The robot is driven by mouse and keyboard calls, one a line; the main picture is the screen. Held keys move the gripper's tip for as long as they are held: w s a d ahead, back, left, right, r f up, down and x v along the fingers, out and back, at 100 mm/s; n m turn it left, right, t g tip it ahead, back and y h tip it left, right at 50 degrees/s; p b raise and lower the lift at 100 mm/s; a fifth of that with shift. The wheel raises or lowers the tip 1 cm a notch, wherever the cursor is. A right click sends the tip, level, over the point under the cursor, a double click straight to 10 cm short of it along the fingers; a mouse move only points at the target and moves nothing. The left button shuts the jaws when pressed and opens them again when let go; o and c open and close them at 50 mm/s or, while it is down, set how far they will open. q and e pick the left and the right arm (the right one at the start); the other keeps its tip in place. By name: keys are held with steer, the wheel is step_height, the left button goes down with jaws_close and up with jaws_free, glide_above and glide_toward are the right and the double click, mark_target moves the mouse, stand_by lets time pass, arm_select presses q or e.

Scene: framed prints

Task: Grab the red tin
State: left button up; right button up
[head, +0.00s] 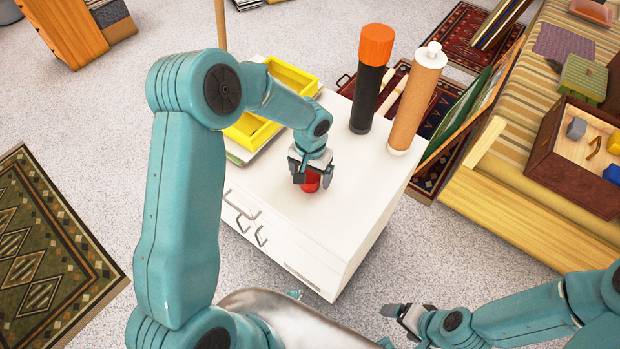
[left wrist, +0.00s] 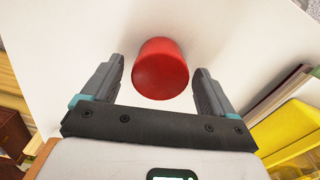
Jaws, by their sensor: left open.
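The red tin (head: 311,182) stands on the white cabinet top (head: 350,190), partly hidden by my left gripper in the head view. My left gripper (head: 312,178) is over the tin with its fingers pointing down. In the left wrist view the red tin (left wrist: 161,69) is seen between the two open fingers of my left gripper (left wrist: 160,85), with a gap on each side. My right gripper (head: 395,312) is low at the bottom right of the head view, away from the cabinet; its jaw opening is not clear.
A yellow tray (head: 247,132) lies behind my left arm on the cabinet. A black tube with an orange cap (head: 369,85) and a tan tube (head: 415,105) stand at its back right. A striped bench (head: 530,130) with boxes is at right. The cabinet's front top is clear.

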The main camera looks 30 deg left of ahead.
arm_select(q)
steer(key=shift+f, duration=0.25)
steer(key=c, duration=1.2)
steer(key=shift+o, duration=0.2)
steer(key=shift+r, duration=0.1)
